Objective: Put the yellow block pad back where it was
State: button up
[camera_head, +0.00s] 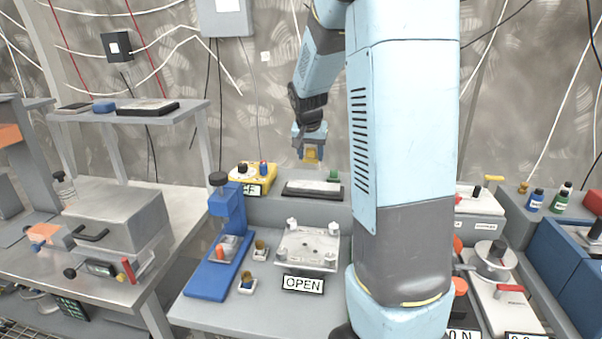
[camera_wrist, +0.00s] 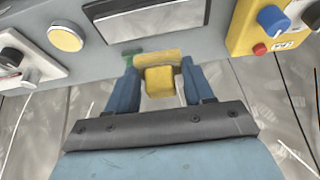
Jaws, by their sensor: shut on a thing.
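The yellow block pad (camera_head: 312,157) is between the fingertips of my gripper (camera_head: 311,150), held in the air in front of the back wall. In the wrist view my gripper (camera_wrist: 159,68) has its two blue fingers on either side of the yellow block pad (camera_wrist: 159,80). A paler yellow bar shows just beyond the block, across the fingertips; I cannot tell whether it is one piece with it. Below the gripper in the head view, a flat dark-framed tray (camera_head: 300,193) lies on the raised grey shelf.
A yellow control box (camera_head: 245,177) stands left of the tray and a small green object (camera_head: 333,175) is at its right. A blue press (camera_head: 228,215), a clear-topped plate fixture (camera_head: 308,243) and an OPEN sign (camera_head: 303,284) stand nearer. My arm hides the bench right of centre.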

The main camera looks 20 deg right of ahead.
jog(key=w+d+f, duration=0.1)
jog(key=w+f, duration=0.2)
jog(key=w, duration=0.3)
send_near(303, 177)
jog(key=shift+w+d+f, duration=0.4)
jog(key=shift+d+f, duration=0.25)
jog(key=shift+w+d+f, duration=0.15)
jog(key=shift+w+f, duration=0.5)
jog(key=shift+f, duration=1.6)
jog(key=shift+f, duration=0.1)
jog(key=o, duration=1.1)
